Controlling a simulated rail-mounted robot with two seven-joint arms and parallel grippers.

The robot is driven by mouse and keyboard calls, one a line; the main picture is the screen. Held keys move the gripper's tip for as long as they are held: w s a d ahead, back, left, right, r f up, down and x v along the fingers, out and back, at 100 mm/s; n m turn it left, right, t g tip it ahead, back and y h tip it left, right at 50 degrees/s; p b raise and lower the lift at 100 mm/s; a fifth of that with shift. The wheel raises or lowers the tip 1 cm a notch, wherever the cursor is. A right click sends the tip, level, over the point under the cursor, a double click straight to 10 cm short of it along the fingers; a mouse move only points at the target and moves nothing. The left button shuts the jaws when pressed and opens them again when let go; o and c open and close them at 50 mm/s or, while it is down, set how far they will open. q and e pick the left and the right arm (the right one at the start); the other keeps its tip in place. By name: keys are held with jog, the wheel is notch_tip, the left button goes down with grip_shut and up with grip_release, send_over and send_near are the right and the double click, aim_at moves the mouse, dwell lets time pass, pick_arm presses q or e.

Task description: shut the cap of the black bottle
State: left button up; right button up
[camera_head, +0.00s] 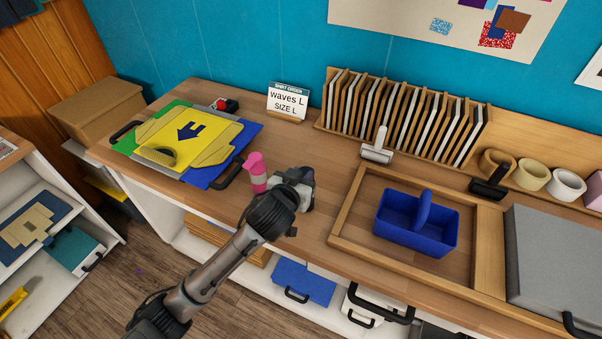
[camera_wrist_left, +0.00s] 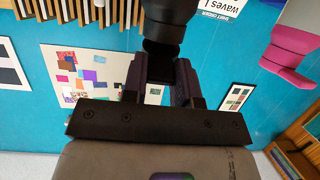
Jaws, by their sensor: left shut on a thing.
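The black bottle (camera_wrist_left: 170,14) shows as a dark rounded shape at the top of the left wrist view, right in front of my left gripper (camera_wrist_left: 160,70). The gripper's fingers are closed on its narrower dark part. In the head view my left gripper (camera_head: 294,188) is over the front of the table, and a dark bit of the bottle (camera_head: 306,174) shows behind it. The gripper hides most of the bottle, and I cannot tell how its cap stands. My right gripper is not in view.
A pink bottle (camera_head: 256,172) stands close left of my gripper. A wooden tray frame (camera_head: 345,208) with a blue caddy (camera_head: 400,230) lies to the right. A yellow sheet (camera_head: 205,130) lies on the left. A sign (camera_head: 287,101) and a slotted rack (camera_head: 400,110) stand behind.

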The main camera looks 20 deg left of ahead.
pick_arm(q)
jog(key=o, duration=0.9)
jog(key=shift+o, duration=0.2)
jog(key=b+v, duration=0.2)
jog(key=v, duration=1.2)
